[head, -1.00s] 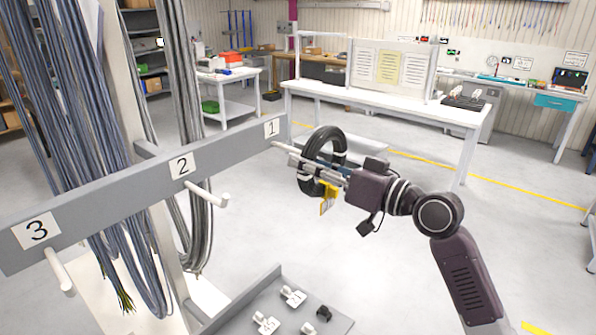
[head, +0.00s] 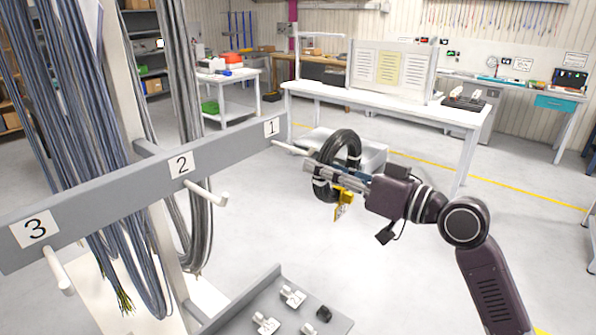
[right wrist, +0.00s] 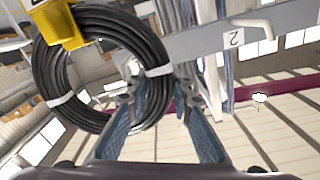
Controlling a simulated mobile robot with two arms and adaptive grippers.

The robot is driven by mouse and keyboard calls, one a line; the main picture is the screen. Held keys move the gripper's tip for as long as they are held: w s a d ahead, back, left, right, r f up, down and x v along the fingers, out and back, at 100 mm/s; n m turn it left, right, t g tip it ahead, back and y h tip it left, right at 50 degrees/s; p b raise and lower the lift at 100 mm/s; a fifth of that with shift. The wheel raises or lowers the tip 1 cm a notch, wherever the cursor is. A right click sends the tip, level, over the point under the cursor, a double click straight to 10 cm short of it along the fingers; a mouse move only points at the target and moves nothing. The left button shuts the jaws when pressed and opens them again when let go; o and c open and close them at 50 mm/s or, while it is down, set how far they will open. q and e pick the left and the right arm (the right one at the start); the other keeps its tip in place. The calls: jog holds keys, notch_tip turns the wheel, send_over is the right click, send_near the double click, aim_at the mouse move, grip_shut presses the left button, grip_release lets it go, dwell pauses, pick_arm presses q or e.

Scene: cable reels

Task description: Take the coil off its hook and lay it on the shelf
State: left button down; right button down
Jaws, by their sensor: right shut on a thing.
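The black cable coil (head: 351,144) has white ties and a yellow tag (head: 343,205). It hangs upright by the end of the peg of hook 1 (head: 288,148). I cannot tell whether the peg tip is still inside the ring. My right gripper (head: 322,172) is shut on the side of the coil. In the right wrist view the coil (right wrist: 48,82) fills the left, its edge between the two blue-grey fingers (right wrist: 160,115). My left gripper is not in view.
The grey rail (head: 100,205) carries pegs 2 (head: 207,193) and 3 (head: 60,270), with hanging cable bundles behind. A grey tray (head: 272,287) with small parts is at the bottom. The white bench (head: 400,105) stands behind. Floor to the right is clear.

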jog(key=shift+b+v, duration=0.45)
jog(key=shift+v, duration=1.7)
jog(key=shift+r, duration=0.2)
jog(key=g+h+p, duration=0.1)
jog(key=p, duration=0.2)
jog(key=d+g+h+p, duration=0.1)
jog(key=h+p, duration=0.1)
jog(key=p, duration=0.2)
jog(key=s+g+h+p, duration=0.1)
jog(key=h+p, duration=0.1)
jog(key=p, duration=0.1)
jog(key=shift+d+f+g, duration=0.15)
jog(key=shift+d+g, duration=0.05)
jog(key=shift+g, duration=0.1)
jog(key=shift+s, duration=0.1)
